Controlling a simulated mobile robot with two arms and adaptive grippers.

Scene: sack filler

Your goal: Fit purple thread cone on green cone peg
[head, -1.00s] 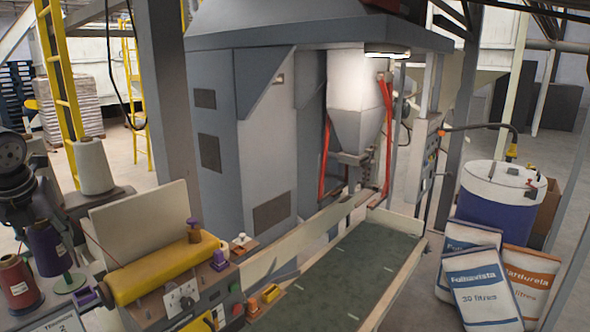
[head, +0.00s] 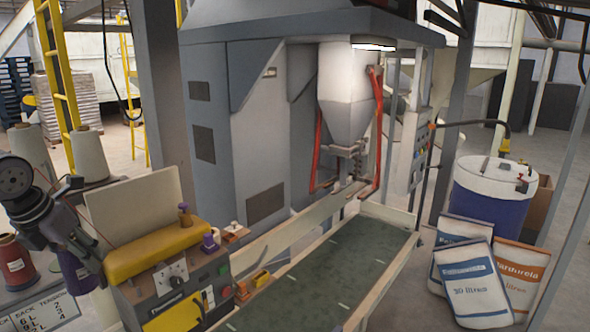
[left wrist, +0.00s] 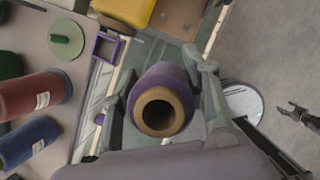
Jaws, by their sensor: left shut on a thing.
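The purple thread cone (head: 72,268) is at the lower left of the head view, under my left gripper (head: 66,240). In the left wrist view the cone (left wrist: 177,77) sits between the two fingers of my left gripper (left wrist: 166,82), its hollow tan core facing the camera. The fingers are shut on it. The green cone peg (left wrist: 66,40) shows at the upper left of the left wrist view as a green disc with a short peg, bare and apart from the cone.
A red cone (left wrist: 35,94), a blue cone (left wrist: 28,142) and a purple square frame (left wrist: 107,47) are near the peg. The machine with a yellow cover (head: 155,248) stands right of the held cone. A conveyor (head: 340,265) lies farther right.

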